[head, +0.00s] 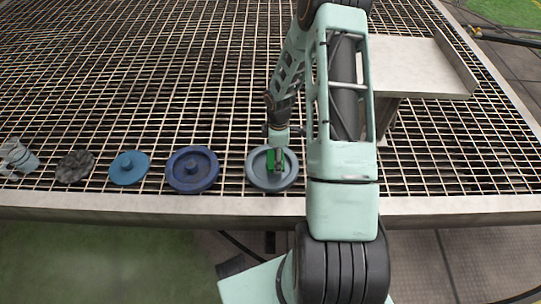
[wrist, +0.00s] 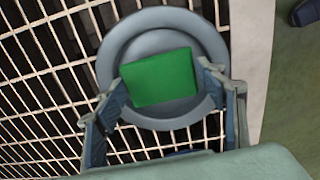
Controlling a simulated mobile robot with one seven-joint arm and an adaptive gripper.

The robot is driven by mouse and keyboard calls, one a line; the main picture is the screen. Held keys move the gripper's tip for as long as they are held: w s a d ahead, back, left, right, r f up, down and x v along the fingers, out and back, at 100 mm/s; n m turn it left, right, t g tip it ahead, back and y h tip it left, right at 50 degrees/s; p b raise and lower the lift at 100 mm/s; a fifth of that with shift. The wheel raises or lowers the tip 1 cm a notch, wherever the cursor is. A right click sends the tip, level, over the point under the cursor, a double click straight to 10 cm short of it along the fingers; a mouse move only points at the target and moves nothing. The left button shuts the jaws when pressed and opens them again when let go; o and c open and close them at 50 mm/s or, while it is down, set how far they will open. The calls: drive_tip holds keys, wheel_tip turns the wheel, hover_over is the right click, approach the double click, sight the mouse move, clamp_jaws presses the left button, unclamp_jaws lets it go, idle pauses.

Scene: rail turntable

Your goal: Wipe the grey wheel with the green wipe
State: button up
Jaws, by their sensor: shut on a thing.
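The grey wheel (head: 261,180) lies flat on the metal grating near its front edge. It also shows in the wrist view (wrist: 207,38), with its rim around the green wipe. The green wipe (wrist: 160,77) is a flat-faced green block in the wrist view. In the head view the green wipe (head: 270,158) shows over the wheel's middle. My gripper (wrist: 163,83) is shut on the green wipe, one finger at each side, above the wheel. The wipe hides the wheel's centre. I cannot tell whether the wipe touches the wheel.
To the left on the grating lie a dark blue wheel (head: 192,182), a smaller blue disc (head: 129,181), a dark lumpy piece (head: 75,167) and a pale grey-green object (head: 17,160). A beige platform (head: 420,68) stands at the back right. The grating's front rim (head: 120,205) runs close to the wheel.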

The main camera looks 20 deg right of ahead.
drive_tip(key=shift+s+d, duration=0.25)
drive_tip(key=shift+d, duration=0.25)
drive_tip(key=shift+w+a+b, duration=0.15)
drive_tip(key=shift+w+a, duration=0.2)
drive_tip(key=shift+a, duration=0.4)
drive_tip(key=shift+w+a+b, duration=0.1)
drive_tip(key=shift+w+a, duration=0.2)
drive_tip(key=shift+a, duration=0.4)
drive_tip(key=shift+w+a+b, duration=0.15)
drive_tip(key=shift+w+a, duration=0.2)
drive_tip(key=shift+a, duration=0.4)
drive_tip(key=shift+s+d+f+p, duration=0.15)
drive_tip(key=shift+s+d, duration=0.2)
drive_tip(key=shift+d, duration=0.4)
drive_tip(key=shift+s+d+p, duration=0.2)
drive_tip(key=shift+s+d, duration=0.15)
drive_tip(key=shift+d, duration=0.4)
drive_tip(key=shift+s+d+f+p, duration=0.15)
drive_tip(key=shift+s+d, duration=0.2)
drive_tip(key=shift+d, duration=0.4)
drive_tip(key=shift+w+a+r+b, duration=0.1)
drive_tip(key=shift+w+a, duration=0.25)
drive_tip(key=shift+a, duration=0.45)
drive_tip(key=shift+w+a+r+b, duration=0.1)
drive_tip(key=shift+w+a, duration=0.2)
drive_tip(key=shift+a, duration=0.5)
drive_tip(key=shift+w+a+b, duration=0.1)
drive_tip(key=shift+w+a, duration=0.25)
drive_tip(key=shift+a, duration=0.45)
drive_tip(key=shift+r, duration=0.1)
